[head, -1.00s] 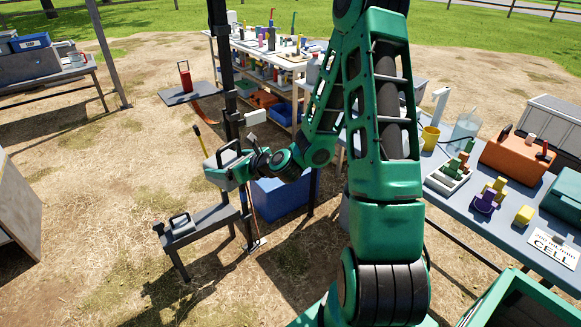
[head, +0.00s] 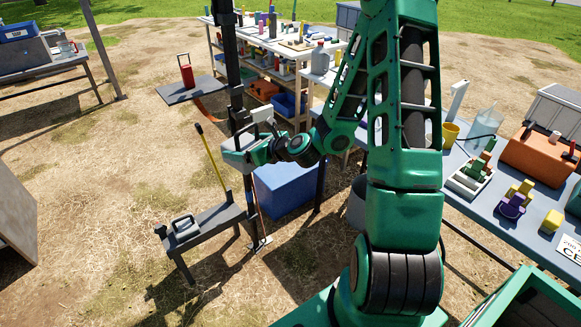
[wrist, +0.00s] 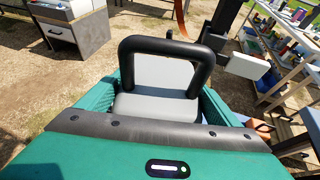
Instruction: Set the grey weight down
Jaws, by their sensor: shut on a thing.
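My gripper (head: 243,152) is shut on a grey weight (wrist: 150,107) with a thick black loop handle. In the wrist view the weight sits between my green fingers (wrist: 165,95), handle upright. In the head view the held weight is small and partly hidden by my gripper. It is in the air beside the dark post, above and behind the small grey bench (head: 212,222). A second grey weight (head: 184,230) with a dark handle stands on the left part of that bench. The underside of the held weight is hidden.
The dark post (head: 236,80) carries a pale box (head: 262,114) close to my gripper. A yellow-handled rod (head: 211,158) leans by the bench. A blue box (head: 285,188) stands on the ground behind. The bench's middle and right look clear.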

